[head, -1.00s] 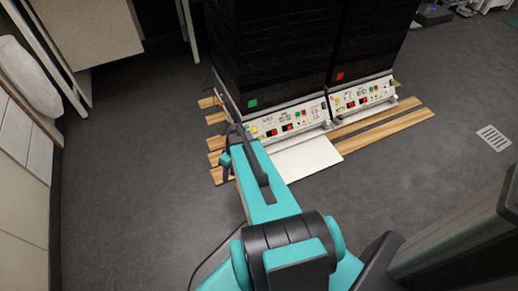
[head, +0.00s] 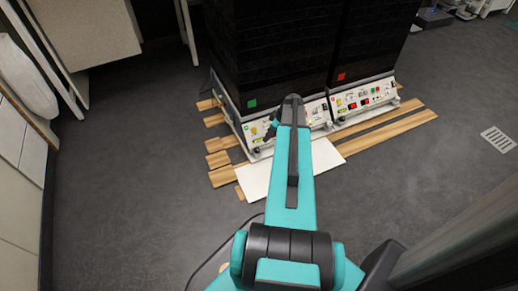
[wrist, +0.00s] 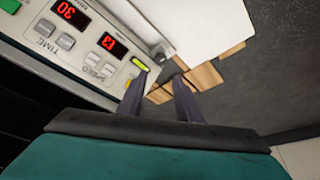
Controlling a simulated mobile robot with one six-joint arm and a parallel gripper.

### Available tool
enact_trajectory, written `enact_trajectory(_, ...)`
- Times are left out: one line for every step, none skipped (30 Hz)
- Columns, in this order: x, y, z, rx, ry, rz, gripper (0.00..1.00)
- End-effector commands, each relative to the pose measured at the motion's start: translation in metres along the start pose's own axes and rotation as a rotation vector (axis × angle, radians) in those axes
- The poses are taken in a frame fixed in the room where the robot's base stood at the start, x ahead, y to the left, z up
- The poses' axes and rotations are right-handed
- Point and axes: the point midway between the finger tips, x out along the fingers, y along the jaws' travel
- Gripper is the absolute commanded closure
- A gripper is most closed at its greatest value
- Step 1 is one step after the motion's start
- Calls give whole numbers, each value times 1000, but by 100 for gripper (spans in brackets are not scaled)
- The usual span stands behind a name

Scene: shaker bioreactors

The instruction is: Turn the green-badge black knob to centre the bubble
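The green-badge shaker (head: 280,65) is the left of two tall black units; its green badge (head: 251,103) shows at its lower corner. In the wrist view its white panel (wrist: 85,50), seen upside down, has red displays and a small yellow-green level vial (wrist: 140,65); I cannot make out the bubble. A dark, knob-like piece (wrist: 171,68) shows beyond my fingertips at the panel's end; I cannot tell surely that it is the black knob. My gripper (wrist: 157,82) is open and empty, close to the panel's lower edge. In the head view my gripper (head: 268,137) is small, in front of this panel.
The red-badge shaker (head: 375,45) stands close on the right. Wooden slats (head: 390,128) lie under both units, with a white board (head: 257,180) on the floor in front. The grey floor (head: 130,190) is clear to the left; a floor drain (head: 497,139) is at right.

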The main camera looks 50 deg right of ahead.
Motion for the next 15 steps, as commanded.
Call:
enact_trajectory(0, 0, 0, 0, 0, 0, 68)
enact_trajectory(0, 0, 0, 0, 0, 0, 68)
enact_trajectory(0, -1, 0, 0, 0, -1, 68)
enact_trajectory(0, -1, 0, 1, 0, -1, 68)
enact_trajectory(0, -1, 0, 1, 0, -1, 68)
enact_trajectory(1, -1, 0, 1, 0, -1, 68)
enact_trajectory(1, -1, 0, 1, 0, -1, 68)
enact_trajectory(2, -1, 0, 1, -1, -1, 68)
enact_trajectory(3, -1, 0, 1, -1, -1, 68)
enact_trajectory(4, -1, 0, 1, -1, -2, 68)
enact_trajectory(6, -1, 0, 1, -1, -2, 68)
enact_trajectory(8, -1, 0, 1, -1, -2, 68)
enact_trajectory(10, -1, 0, 1, -1, -2, 68)
enact_trajectory(13, -1, 0, 1, -1, -3, 68)
enact_trajectory(17, -1, 0, 1, -1, -3, 68)
